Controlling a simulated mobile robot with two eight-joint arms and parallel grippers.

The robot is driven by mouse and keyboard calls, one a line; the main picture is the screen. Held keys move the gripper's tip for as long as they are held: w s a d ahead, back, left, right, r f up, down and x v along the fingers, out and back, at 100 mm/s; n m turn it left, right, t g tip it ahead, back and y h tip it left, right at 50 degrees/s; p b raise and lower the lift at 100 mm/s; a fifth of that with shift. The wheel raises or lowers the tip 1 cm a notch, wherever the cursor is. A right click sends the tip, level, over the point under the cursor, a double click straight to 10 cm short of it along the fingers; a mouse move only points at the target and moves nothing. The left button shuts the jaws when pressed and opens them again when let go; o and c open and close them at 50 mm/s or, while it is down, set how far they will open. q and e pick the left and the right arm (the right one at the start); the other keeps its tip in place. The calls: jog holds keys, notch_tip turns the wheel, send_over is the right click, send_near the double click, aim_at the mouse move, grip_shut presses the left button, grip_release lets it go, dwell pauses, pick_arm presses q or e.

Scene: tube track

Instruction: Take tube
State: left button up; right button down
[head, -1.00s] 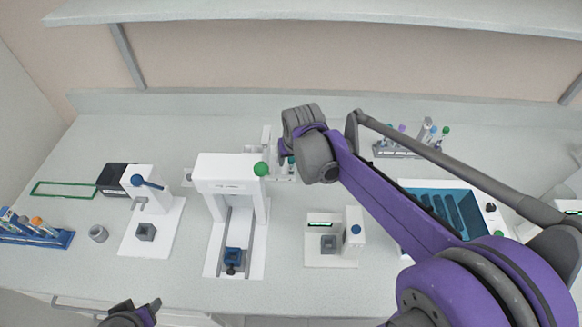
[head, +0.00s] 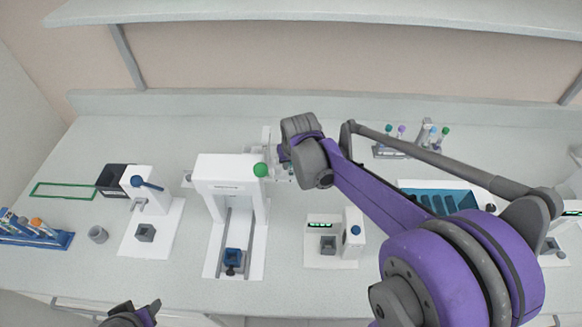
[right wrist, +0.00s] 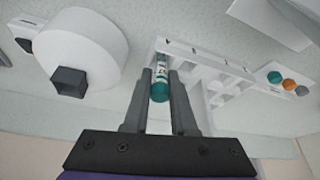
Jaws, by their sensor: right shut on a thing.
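A tube with a teal cap (right wrist: 159,92) is between the fingers of my right gripper (right wrist: 161,82) in the right wrist view. The fingers are shut on it, just below a white slotted frame (right wrist: 215,72). I cannot tell whether the tube still touches the frame. In the head view my right gripper (head: 283,152) is by the white frame at the back middle of the bench, and the tube cannot be made out there. My left gripper (head: 142,313) shows only partly at the bottom edge, and its fingers are unclear.
A white press-like device (head: 230,172) with a green knob stands left of my right gripper. A small device with a blue knob (head: 353,240) is in front. A rack with several capped tubes (head: 390,152) stands at the back right. A blue tray (head: 425,200) is partly behind my arm.

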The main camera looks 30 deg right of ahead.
jog(key=shift+r, duration=0.15)
notch_tip(320, 180, up, 10)
jog(key=shift+f, duration=0.1)
dwell(0.4)
jog(key=shift+s+f+p, duration=0.1)
jog(key=shift+p, duration=0.2)
